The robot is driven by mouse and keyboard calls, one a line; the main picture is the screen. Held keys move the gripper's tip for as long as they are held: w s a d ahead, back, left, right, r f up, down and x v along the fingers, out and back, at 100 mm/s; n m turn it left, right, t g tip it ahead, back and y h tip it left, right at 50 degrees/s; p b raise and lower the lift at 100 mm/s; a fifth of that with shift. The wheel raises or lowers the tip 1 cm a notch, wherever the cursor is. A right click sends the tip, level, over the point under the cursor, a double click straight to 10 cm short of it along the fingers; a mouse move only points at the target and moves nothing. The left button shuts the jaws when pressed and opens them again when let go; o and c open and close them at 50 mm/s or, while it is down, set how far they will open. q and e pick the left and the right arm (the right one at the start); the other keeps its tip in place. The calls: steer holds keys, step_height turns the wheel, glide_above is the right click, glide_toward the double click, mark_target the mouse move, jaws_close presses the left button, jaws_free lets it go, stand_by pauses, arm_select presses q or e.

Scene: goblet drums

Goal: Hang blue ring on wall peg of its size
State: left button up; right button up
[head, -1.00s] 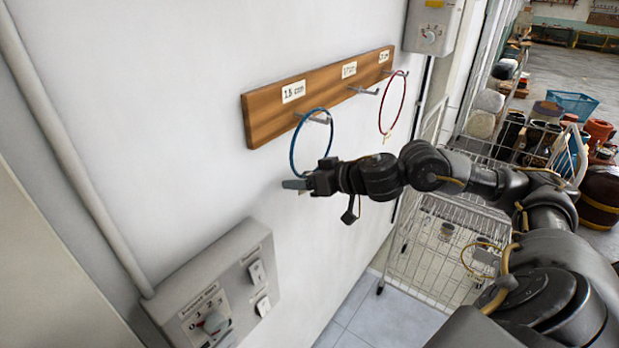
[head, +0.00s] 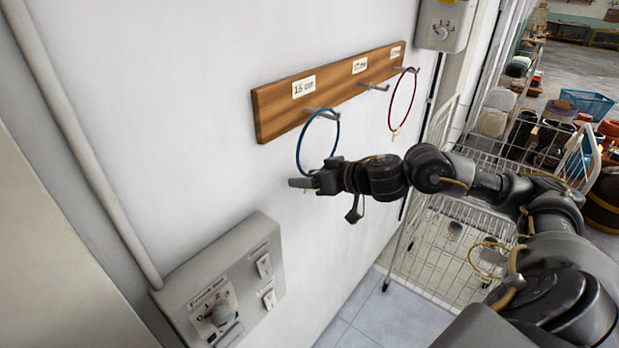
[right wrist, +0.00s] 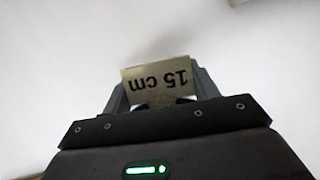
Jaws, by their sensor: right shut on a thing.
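The blue ring (head: 300,152) is upright at the left peg (head: 328,115) of the wooden wall board (head: 278,113), under the label reading 15 cm. Its top edge lies just above the peg, which seems to pass through it; the exact contact is too small to tell. My right gripper (head: 303,182) is at the ring's bottom, close to the wall. In the right wrist view its fingers (right wrist: 160,90) are shut on a tag (right wrist: 158,80), upside down, reading 15 cm, apparently the blue ring's. My left gripper is out of view.
A red ring (head: 413,88) with a small tag hangs at the right peg. The middle peg (head: 375,87) is bare. A grey control box (head: 440,22) is right of the board, a switch panel (head: 222,300) lower left, and a wire trolley (head: 440,250) at the right.

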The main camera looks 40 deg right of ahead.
steer(key=o, duration=1.4)
steer(key=shift+o, duration=0.2)
steer(key=b+v, duration=0.6)
steer(key=v, duration=0.5)
steer(key=shift+f, duration=0.15)
